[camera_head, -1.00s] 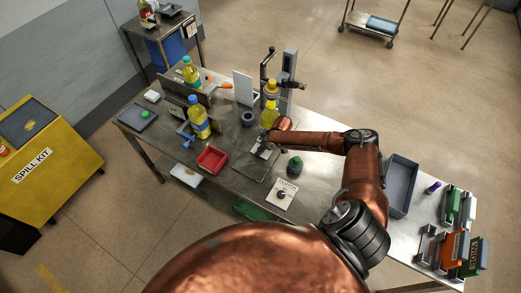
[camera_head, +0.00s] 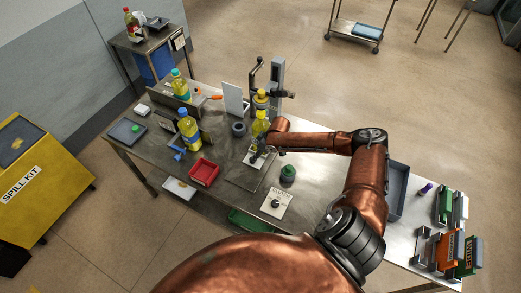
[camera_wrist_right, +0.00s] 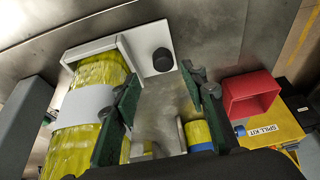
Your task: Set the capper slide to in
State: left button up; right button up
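The capper (camera_head: 277,75) is a grey column with a lever at the back edge of the steel table. A yellow bottle (camera_head: 260,127) stands in front of it. In the right wrist view the bottle (camera_wrist_right: 85,145), with a white label band, stands at a white bracket and plate, the capper slide (camera_wrist_right: 150,38). A black knob (camera_wrist_right: 163,60) sticks up from that plate. My right gripper (camera_wrist_right: 160,82) is open, with dark green finger pads apart. The knob shows between and beyond the fingertips; I cannot tell whether they touch it. My left gripper is not in view.
A red bin (camera_head: 204,172), a blue-capped bottle (camera_head: 189,127) and a dark green round item (camera_head: 288,173) stand near the capper. A white panel with a dial (camera_head: 276,203) lies at the front. A grey bin (camera_head: 397,190) is at the right.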

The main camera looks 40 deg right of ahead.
jog(key=shift+v, duration=2.8)
jog(key=shift+w+a, duration=0.1)
